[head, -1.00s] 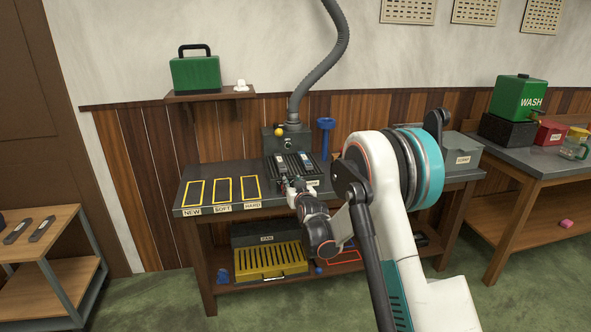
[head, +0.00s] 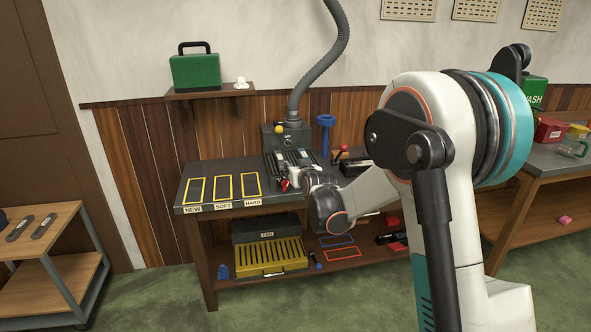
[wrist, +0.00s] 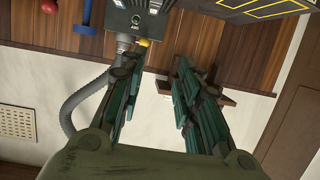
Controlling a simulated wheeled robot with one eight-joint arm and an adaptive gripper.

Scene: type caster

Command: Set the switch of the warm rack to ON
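The slotted dark rack (head: 270,163) sits on the workbench (head: 190,209) below a grey box (head: 271,139), with pale-topped dark pieces on it. The box has a small round fitting on its front and a yellow knob (head: 278,129); both also show in the wrist view, the box (wrist: 122,22) and the yellow knob (wrist: 143,42). I cannot make out a switch or its setting; my arm covers the rack's front right. My gripper (wrist: 155,66) is open and empty, its fingers spread below the box in the wrist picture. In the head view it is small at the rack's front edge.
Yellow outlined spots (head: 222,189) marked NEW, SOFT and HARD lie left of the rack. A blue funnel-like stand (head: 326,133) and a red ball (head: 344,148) are to its right. A grey hose (head: 318,73) rises from the box. A yellow slotted tray (head: 270,259) stands on the lower shelf.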

